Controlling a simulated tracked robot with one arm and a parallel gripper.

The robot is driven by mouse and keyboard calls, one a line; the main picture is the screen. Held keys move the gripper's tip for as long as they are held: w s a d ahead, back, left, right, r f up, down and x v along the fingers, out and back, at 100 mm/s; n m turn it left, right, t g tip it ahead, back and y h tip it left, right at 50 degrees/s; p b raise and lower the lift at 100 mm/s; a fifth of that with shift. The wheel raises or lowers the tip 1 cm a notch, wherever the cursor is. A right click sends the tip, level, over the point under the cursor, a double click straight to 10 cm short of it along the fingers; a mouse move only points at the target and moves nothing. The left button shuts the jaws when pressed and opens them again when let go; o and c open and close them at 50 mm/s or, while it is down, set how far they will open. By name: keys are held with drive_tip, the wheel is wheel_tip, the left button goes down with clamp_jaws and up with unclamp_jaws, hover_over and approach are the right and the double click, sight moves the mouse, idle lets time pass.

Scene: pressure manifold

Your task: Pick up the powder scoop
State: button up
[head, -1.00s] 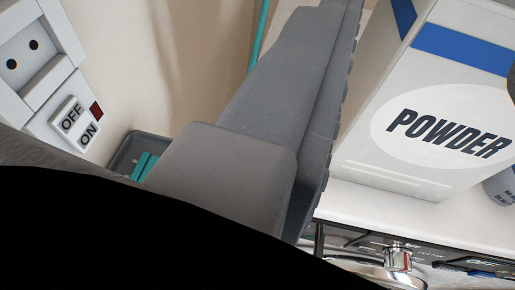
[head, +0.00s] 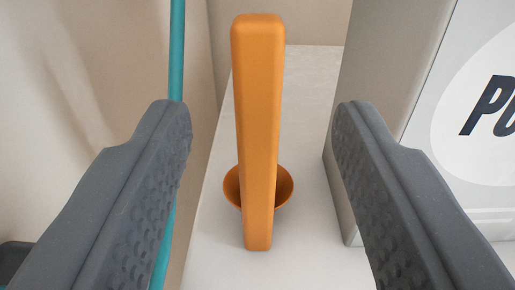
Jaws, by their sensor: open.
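The powder scoop (head: 258,120) is orange, with a long straight handle that points toward the camera and a round bowl (head: 283,190) partly hidden behind it. It appears to rest on a white surface. My gripper (head: 262,115) is open, with one grey finger on each side of the handle. Both fingers are apart from the scoop, with clear gaps on the left and right. The handle lies near the middle of the opening.
A white and grey powder box (head: 475,60) stands close behind the right finger. A thin teal rod (head: 177,50) runs upright behind the left finger. A beige wall (head: 60,60) is at left.

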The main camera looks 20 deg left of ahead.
sight(259, 89)
drive_tip(key=shift+b+x, duration=0.7)
drive_tip(key=shift+x, duration=2.4)
drive_tip(key=shift+a, duration=0.1)
drive_tip(key=shift+s, duration=0.1)
clamp_jaws()
